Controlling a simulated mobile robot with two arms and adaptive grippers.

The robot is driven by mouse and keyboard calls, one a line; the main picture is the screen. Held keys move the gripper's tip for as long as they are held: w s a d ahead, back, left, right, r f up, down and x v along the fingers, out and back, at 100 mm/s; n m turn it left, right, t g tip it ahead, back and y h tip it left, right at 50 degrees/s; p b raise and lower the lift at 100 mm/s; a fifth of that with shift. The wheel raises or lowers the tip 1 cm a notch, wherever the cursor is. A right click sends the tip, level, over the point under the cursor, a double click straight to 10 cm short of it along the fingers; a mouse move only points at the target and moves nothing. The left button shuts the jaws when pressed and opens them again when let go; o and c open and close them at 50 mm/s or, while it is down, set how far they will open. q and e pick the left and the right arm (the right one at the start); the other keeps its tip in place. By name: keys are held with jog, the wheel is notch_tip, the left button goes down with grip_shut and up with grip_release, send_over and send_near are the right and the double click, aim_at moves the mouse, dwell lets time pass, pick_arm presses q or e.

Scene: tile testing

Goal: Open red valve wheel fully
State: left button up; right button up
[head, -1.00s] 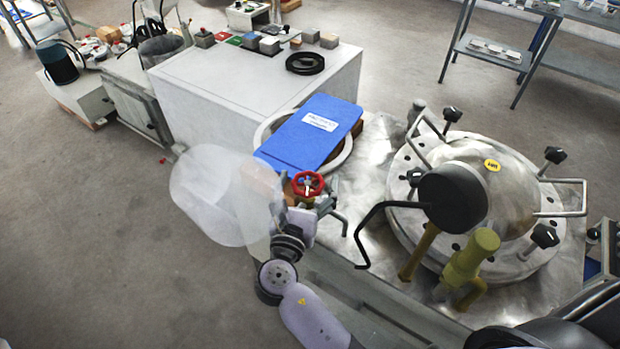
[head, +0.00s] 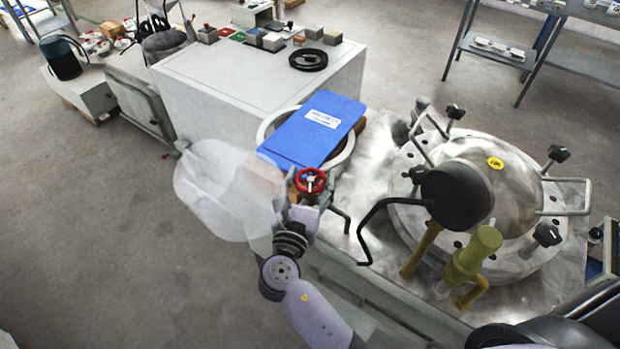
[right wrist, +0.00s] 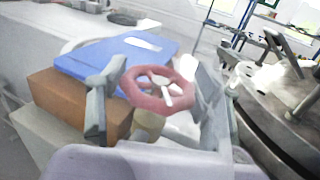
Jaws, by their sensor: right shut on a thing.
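The red valve wheel (head: 310,181) is near the middle of the head view, in front of the blue folder. My right gripper (head: 312,178) is at the wheel, with one finger on each side of it, and is shut on it. In the right wrist view the wheel (right wrist: 160,89) shows from close by, with its pale spokes and hub between the two grey fingers (right wrist: 157,80). The exact contact of the fingers with the rim is hard to see. My left gripper is not in view.
A blue folder (head: 318,128) lies on a white ring just behind the wheel. A brown block (right wrist: 75,102) is left of the wheel. A metal vessel lid (head: 490,190) with clamps and a bent black handle (head: 385,208) stands to the right. Open floor lies left.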

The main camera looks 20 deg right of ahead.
jog(key=shift+r+n+t+y+p, duration=0.2)
jog(key=shift+n+t+y+p, duration=0.1)
jog(key=shift+y+p, duration=0.15)
jog(key=n+y+p, duration=0.1)
jog(key=y+p, duration=0.1)
jog(key=n+t+y+p, duration=0.1)
jog(key=shift+d+r+n+t+y+p, duration=0.1)
jog(key=shift+d+n+t+y+p, duration=0.05)
jog(key=shift+n+t+y+p, duration=0.2)
jog(key=shift+n+y+p, duration=0.45)
jog(key=shift+n+y, duration=0.4)
jog(key=shift+y, duration=0.35)
jog(key=n+y, duration=0.2)
jog(key=y, duration=0.1)
jog(key=shift+f+t+y, duration=0.25)
jog(key=shift+f+y, duration=0.05)
jog(key=shift+n+y+b, duration=0.65)
jog(key=shift+n+y, duration=0.45)
jog(key=shift+y, duration=0.6)
jog(key=o, duration=1.2)
